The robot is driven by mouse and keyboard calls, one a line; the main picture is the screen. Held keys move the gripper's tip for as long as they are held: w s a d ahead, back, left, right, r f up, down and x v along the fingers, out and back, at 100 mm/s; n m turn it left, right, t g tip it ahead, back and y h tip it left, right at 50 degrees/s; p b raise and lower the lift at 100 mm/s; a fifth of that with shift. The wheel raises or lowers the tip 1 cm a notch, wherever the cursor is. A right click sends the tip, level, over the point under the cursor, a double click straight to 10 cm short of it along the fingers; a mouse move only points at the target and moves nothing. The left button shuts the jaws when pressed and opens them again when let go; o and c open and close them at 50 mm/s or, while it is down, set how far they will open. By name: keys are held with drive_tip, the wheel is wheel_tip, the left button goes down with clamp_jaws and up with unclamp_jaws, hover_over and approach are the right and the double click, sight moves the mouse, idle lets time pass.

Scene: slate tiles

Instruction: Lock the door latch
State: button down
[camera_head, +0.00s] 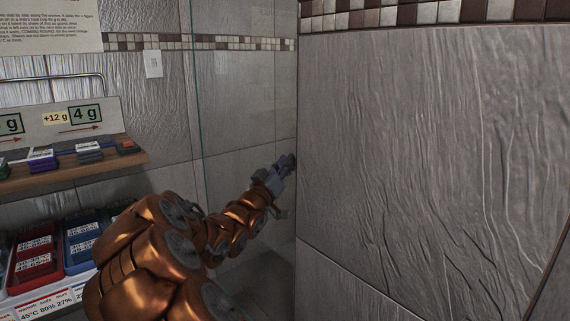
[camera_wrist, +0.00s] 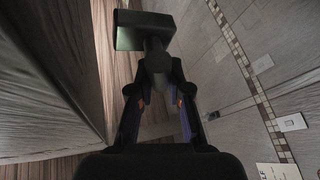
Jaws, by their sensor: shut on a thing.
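My gripper (camera_head: 284,168) is at the end of my copper arm, close to the corner where the tiled wall meets the large grey panel. In the wrist view, my gripper (camera_wrist: 158,92) has its two dark fingers on either side of a dark knob-like piece, which I take to be the door latch (camera_wrist: 156,58). The fingers are shut on it. A wider dark block with a greenish side face (camera_wrist: 145,30) sits just beyond the fingertips, joined to the narrower piece. In the head view the gripper hides most of the latch, and I cannot tell its locked state.
A glass edge (camera_head: 196,110) runs upright left of my gripper. On the left are a wooden shelf (camera_head: 70,172) with small blocks, and red (camera_head: 35,258) and blue (camera_head: 82,240) containers below it. A white switch plate (camera_head: 153,64) is on the wall.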

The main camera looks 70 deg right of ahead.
drive_tip(key=shift+s+m+g, duration=0.1)
drive_tip(key=shift+m+g, duration=0.8)
drive_tip(key=shift+m, duration=0.6)
drive_tip(key=shift+a+r, duration=0.1)
drive_tip(key=c, duration=1.1)
unclamp_jaws()
drive_tip(key=shift+s, duration=0.1)
drive_tip(key=v, duration=1.2)
drive_tip(key=shift+f, duration=0.25)
